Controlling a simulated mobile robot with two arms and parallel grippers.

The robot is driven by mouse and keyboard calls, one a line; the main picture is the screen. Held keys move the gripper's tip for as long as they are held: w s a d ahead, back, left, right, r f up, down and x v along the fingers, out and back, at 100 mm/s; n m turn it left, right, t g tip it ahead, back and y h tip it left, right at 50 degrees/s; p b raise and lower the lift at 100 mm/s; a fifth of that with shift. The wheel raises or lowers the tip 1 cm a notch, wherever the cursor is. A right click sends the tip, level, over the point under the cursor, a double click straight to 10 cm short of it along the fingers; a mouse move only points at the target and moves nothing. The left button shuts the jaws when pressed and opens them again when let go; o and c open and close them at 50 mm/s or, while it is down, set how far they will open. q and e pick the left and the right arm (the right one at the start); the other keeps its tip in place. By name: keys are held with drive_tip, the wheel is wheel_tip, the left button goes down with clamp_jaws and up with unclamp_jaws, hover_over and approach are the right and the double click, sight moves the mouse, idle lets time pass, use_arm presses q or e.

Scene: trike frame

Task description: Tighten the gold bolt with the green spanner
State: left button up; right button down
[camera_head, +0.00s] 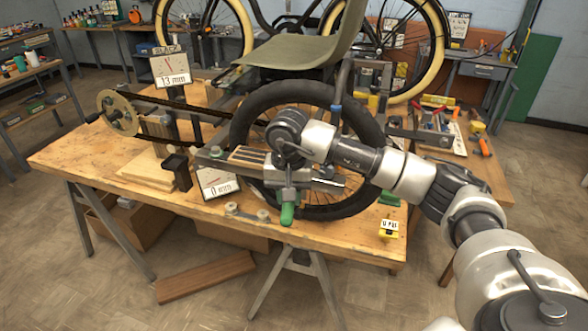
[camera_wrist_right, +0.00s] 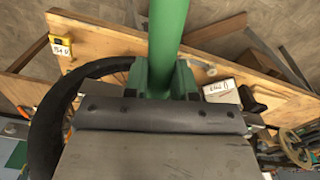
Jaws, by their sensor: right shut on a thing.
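My right gripper (camera_head: 288,192) is in front of the lower part of the black-tyred wheel (camera_head: 254,103), above the front part of the bench. It is shut on the green spanner (camera_head: 287,214), whose green end sticks out below the jaws. In the right wrist view the gripper (camera_wrist_right: 160,82) has the green spanner (camera_wrist_right: 168,38) between its jaws, with the green shaft running out to the top edge. The spanner's head cannot be made out. I cannot make out the gold bolt in either view; my arm and gripper cover part of the wheel. My left gripper is not in view.
The wooden bench (camera_head: 75,157) holds a chainring (camera_head: 117,113) with its chain, a "13 mm" sign (camera_head: 171,68), a "0 mm" sign (camera_head: 217,182) and a small yellow block (camera_head: 388,229). Tools lie at the right (camera_head: 440,118). The bench's front left is clear.

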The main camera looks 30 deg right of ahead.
drive_tip(key=shift+d+r, duration=0.1)
drive_tip(key=shift+s+d+n, duration=0.4)
drive_tip(key=shift+d+n, duration=0.2)
drive_tip(key=shift+n, duration=0.05)
drive_tip(key=shift+s+d+n, duration=0.35)
drive_tip(key=shift+d+n, duration=0.25)
drive_tip(key=shift+n, duration=0.05)
drive_tip(key=c, duration=1.6)
unclamp_jaws()
clamp_jaws()
drive_tip(key=shift+r, duration=0.15)
drive_tip(key=shift+r+p, duration=0.6)
drive_tip(key=shift+r, duration=0.75)
drive_tip(key=shift+r+p, duration=1)
drive_tip(key=shift+r, duration=0.95)
